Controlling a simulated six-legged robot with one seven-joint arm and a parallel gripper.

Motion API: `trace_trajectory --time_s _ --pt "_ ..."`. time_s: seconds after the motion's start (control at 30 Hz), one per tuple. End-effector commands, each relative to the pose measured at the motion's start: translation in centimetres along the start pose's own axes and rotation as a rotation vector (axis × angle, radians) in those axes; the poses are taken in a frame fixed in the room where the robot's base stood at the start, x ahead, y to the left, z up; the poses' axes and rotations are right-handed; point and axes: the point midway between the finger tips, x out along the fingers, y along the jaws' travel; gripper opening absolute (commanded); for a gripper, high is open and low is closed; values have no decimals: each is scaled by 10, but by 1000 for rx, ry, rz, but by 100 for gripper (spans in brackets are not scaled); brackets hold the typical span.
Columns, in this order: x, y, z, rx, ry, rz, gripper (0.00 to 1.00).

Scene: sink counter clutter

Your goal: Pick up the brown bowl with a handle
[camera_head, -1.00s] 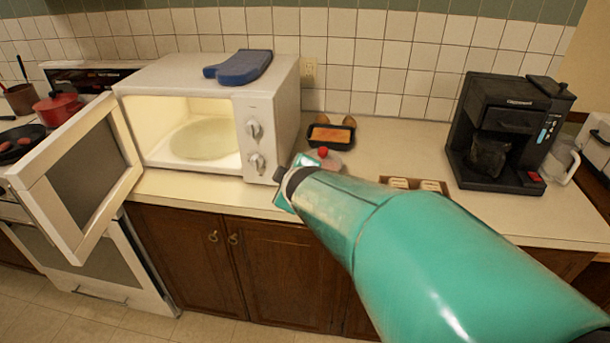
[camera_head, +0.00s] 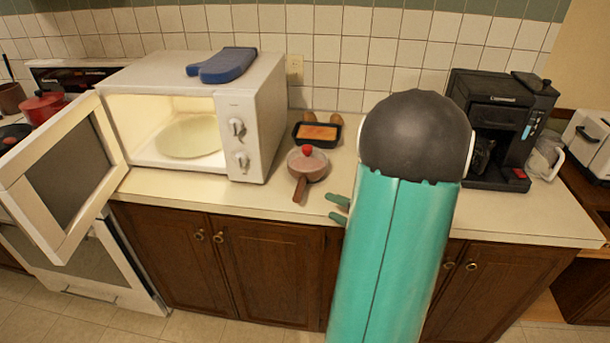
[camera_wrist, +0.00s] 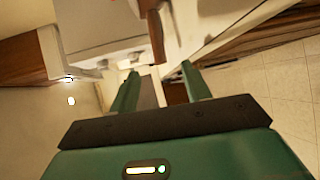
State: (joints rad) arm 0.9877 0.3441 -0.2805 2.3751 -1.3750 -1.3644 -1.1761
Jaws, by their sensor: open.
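The brown bowl with a handle (camera_head: 311,169) sits on the counter right of the microwave. Its top carries a red knob, and its brown handle points toward the counter's front edge. My gripper (camera_head: 339,208) is open and empty, near the front edge, to the right of and nearer than the handle. The dark ball-shaped joint of my arm hides part of the counter further right. In the wrist view my gripper (camera_wrist: 162,78) shows two green fingers spread apart. A brown bar, likely the bowl's handle (camera_wrist: 152,32), lies beyond the fingertips.
A white microwave (camera_head: 262,133) with its door (camera_head: 62,178) swung open stands at the left, a blue item (camera_head: 222,66) on top. A black tray (camera_head: 302,143) with orange food sits behind the bowl. A black coffee maker (camera_head: 495,125) stands at the right.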

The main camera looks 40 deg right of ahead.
Motion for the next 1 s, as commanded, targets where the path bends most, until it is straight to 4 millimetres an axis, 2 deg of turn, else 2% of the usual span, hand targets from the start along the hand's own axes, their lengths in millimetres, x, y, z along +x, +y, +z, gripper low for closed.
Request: trace_trajectory --time_s 0.2,0.47,0.73,0.83,1.0 --pt "41 0 1 0 2 0 48" --pt "60 1 3 1 -1 0 48" --pt "98 4 2 1 0 0 48" --pt "106 4 2 1 -2 -1 48" --pt "106 4 3 1 -3 -1 48"
